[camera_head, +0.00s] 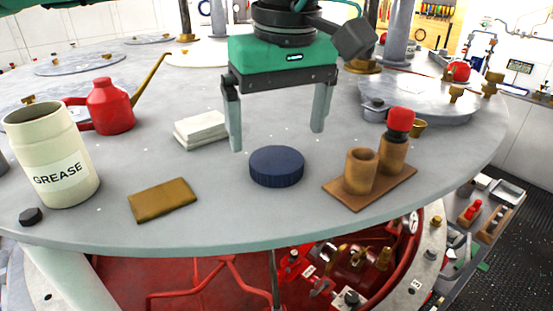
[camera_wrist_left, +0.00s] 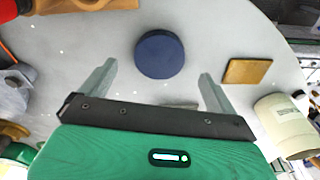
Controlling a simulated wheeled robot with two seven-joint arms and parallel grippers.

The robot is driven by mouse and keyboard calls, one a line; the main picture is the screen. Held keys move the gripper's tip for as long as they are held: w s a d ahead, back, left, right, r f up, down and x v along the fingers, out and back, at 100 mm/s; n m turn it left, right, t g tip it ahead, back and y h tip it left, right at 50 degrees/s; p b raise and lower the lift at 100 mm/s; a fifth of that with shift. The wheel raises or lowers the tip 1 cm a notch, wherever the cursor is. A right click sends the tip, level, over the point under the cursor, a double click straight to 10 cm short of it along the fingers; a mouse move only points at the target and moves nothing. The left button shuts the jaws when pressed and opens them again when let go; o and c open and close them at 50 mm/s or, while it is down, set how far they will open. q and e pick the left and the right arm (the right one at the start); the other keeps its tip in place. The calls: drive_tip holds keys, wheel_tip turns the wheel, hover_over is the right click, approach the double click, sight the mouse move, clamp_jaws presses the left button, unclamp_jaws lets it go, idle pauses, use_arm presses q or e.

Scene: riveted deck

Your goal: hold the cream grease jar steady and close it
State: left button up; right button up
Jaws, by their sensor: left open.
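The cream grease jar (camera_head: 52,155) stands upright at the left of the round grey table, labelled GREASE, its mouth open and uncovered. It also shows at the right of the left wrist view (camera_wrist_left: 287,127). A dark blue ribbed round lid (camera_head: 277,167) lies flat on the table near the front middle; in the left wrist view the lid (camera_wrist_left: 160,54) is just beyond the fingers. My left gripper (camera_head: 277,141), green with grey fingers, is open and empty above and behind the lid, apart from it. My right gripper is not in view.
A brown block (camera_head: 164,201) lies between jar and lid. White blocks (camera_head: 201,130) and a red oil can (camera_head: 110,107) stand behind. A wooden stand (camera_head: 386,186) with cylinders is right of the lid. A small black knob (camera_head: 31,216) lies before the jar.

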sight(276, 159)
use_arm(q)
drive_tip(key=shift+w+f+p, duration=0.1)
drive_tip(key=shift+f+p, duration=0.15)
drive_tip(key=shift+p, duration=0.05)
drive_tip(key=f, duration=0.1)
drive_tip(key=f+p, duration=0.1)
drive_tip(key=f, duration=0.1)
drive_tip(key=shift+w+a+f+p, duration=0.15)
drive_tip(key=shift+w+p, duration=0.1)
drive_tip(key=shift+p, duration=0.1)
drive_tip(key=shift+f, duration=0.55)
drive_tip(key=c, duration=0.9)
drive_tip(key=shift+c, duration=0.7)
